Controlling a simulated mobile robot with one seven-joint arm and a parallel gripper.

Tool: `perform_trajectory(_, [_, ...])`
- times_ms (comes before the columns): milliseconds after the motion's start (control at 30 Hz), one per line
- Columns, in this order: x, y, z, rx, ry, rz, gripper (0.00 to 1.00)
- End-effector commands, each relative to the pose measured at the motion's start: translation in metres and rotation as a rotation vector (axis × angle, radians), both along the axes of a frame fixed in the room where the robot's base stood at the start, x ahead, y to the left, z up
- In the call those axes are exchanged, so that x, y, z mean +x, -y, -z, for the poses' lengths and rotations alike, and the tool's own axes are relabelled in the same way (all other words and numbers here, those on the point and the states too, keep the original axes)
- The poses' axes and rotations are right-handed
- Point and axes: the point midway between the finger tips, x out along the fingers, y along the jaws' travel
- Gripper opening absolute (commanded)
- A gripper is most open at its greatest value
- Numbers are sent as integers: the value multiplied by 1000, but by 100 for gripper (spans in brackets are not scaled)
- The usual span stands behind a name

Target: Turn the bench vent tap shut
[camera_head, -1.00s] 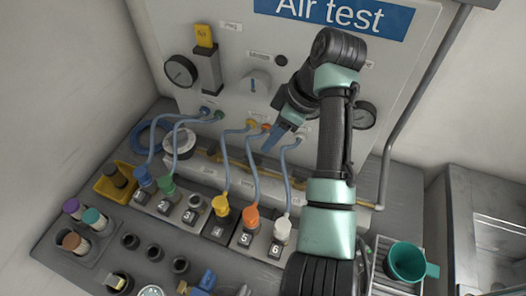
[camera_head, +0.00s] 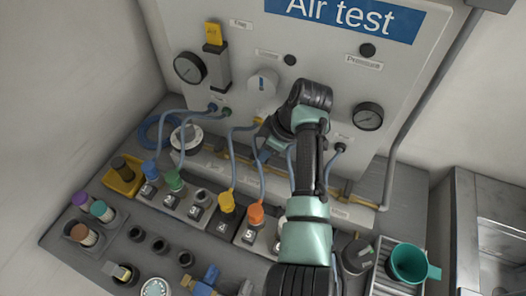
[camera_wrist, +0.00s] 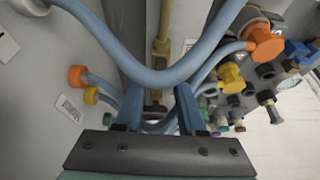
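My gripper (camera_wrist: 158,98) is open in the wrist view, its two blue fingers apart. Between and beyond them is a small dark and brass fitting (camera_wrist: 154,108) on a brass pipe (camera_wrist: 165,25); whether it is the vent tap, or touches a finger, I cannot tell. In the head view my gripper (camera_head: 268,150) is low in front of the panel, partly hidden by my wrist, above the brass pipe along the back of the bench (camera_head: 352,196). A blue-handled brass fitting (camera_head: 207,279) sits at the bench front, away from my gripper.
Blue hoses (camera_wrist: 150,75) cross close above the fingers. Colored plugs, such as an orange one (camera_head: 255,213), stand in the numbered block near my arm. A teal mug (camera_head: 408,262) is at right on a rack. Gauges (camera_head: 368,116) are on the panel.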

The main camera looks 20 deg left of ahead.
Motion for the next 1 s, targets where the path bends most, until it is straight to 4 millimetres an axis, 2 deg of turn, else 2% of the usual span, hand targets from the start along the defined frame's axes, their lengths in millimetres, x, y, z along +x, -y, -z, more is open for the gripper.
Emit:
perform_trajectory(33, [0, 0, 0, 0, 0, 0, 28])
perform_trajectory(200, [0, 0, 0, 0, 0, 0, 0])
perform_trajectory(667, [0, 0, -2, 1, 0, 27, 0])
perform_trajectory(1000, [-4, -1, -5, 3, -1, 226, 0])
